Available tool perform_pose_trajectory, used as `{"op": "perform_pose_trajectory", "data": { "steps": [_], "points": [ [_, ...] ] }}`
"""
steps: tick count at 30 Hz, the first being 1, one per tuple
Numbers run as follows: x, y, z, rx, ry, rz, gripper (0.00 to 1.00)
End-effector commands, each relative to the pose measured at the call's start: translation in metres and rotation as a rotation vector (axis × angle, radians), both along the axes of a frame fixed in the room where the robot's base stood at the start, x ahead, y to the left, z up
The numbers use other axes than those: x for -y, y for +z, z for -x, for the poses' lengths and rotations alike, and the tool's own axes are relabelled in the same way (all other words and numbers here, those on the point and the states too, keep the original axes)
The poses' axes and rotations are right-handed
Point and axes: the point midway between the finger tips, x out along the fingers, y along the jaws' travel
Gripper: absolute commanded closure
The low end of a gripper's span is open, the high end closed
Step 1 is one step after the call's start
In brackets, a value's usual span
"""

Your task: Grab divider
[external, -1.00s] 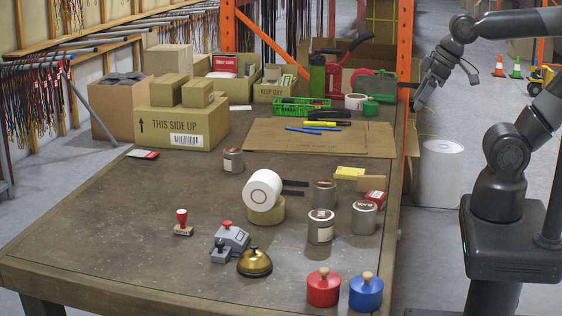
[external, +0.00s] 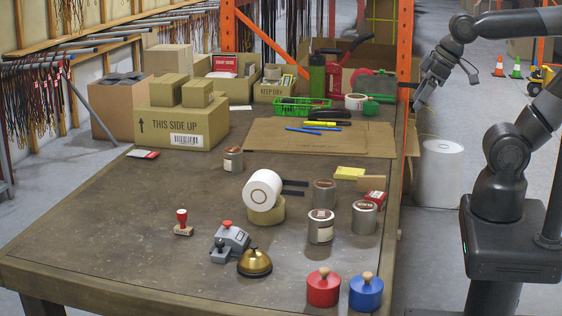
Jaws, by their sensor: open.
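My gripper (external: 416,106) is open and empty. It hangs in the air by the orange rack post, past the table's right edge, with nothing between its fingers. No thing in view is clearly marked as the divider. A flat cardboard sheet (external: 345,139) lies on the back half of the table, with markers on it. A small brown cardboard piece (external: 371,183) is at the table's right side, beside a yellow pad (external: 349,173). I cannot tell whether either is the divider. My gripper is apart from both.
The table (external: 110,225) is clear at its front left. Grey cans (external: 321,228), a white roll (external: 262,190), a brass bell (external: 254,263), and red (external: 323,290) and blue (external: 366,293) lidded pots stand on it. Boxes (external: 180,120) and a green basket (external: 298,106) are behind. The orange post (external: 405,60) is near my gripper.

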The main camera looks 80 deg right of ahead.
Motion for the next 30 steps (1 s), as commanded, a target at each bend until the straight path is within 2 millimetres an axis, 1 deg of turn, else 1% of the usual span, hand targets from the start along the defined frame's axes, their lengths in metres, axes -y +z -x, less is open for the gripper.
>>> {"op": "perform_pose_trajectory", "data": {
  "steps": [14,17,24,30],
  "points": [
    [0.0000,0.0000,0.0000,0.000,0.000,0.000,0.33],
    [0.0000,0.0000,0.0000,0.000,0.000,0.000,0.40],
    [0.0000,0.0000,0.0000,0.000,0.000,0.000,0.59],
    [0.0000,0.0000,0.0000,0.000,0.000,0.000,0.60]
  ]
}}
